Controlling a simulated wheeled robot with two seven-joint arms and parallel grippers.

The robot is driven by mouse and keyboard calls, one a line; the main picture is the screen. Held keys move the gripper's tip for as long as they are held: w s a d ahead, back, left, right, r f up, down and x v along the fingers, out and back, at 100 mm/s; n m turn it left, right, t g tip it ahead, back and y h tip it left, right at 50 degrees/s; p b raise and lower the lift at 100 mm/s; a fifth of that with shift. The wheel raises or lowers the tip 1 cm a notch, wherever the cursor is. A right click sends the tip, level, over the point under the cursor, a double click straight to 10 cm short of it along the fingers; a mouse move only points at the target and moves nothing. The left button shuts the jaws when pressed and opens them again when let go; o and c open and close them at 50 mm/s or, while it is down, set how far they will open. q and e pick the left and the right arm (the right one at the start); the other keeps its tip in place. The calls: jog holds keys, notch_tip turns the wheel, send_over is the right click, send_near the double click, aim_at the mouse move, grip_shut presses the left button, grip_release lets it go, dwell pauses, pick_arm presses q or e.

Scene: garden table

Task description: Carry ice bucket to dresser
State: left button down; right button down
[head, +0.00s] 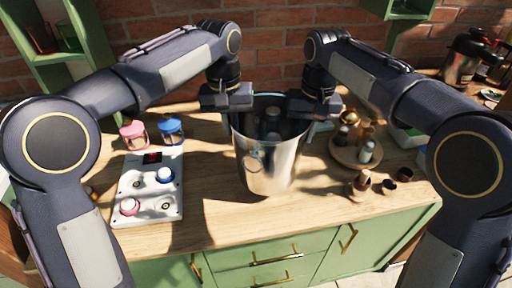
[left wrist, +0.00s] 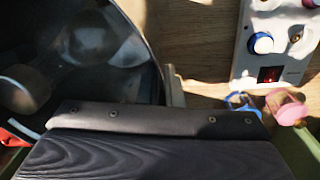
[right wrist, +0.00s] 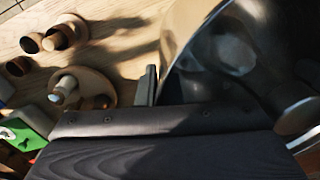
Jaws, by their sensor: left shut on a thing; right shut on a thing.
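The ice bucket (head: 268,158) is a shiny metal pail, upright over the wooden top of the green dresser (head: 215,205). Dark bottle-like shapes show inside it. My left gripper (head: 232,104) is shut on the left side of its rim, and my right gripper (head: 312,110) is shut on the right side. The bucket's wall also fills part of the left wrist view (left wrist: 150,40) and the right wrist view (right wrist: 180,30). The fingertips are mostly hidden by the gripper bodies. I cannot tell whether the bucket's base touches the dresser top.
Left of the bucket lies a white panel (head: 133,190) with knobs, with pink (head: 133,134) and blue (head: 171,131) lantern-like items behind. Right of it stand a round wooden tray (head: 345,155) of bottles and several small brown cups (head: 390,187). Bare wood lies in front and left.

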pick_arm(q)
jog(key=shift+d, duration=0.35)
pick_arm(e)
jog(key=shift+s+a+f, duration=0.1)
jog(key=shift+a, duration=0.25)
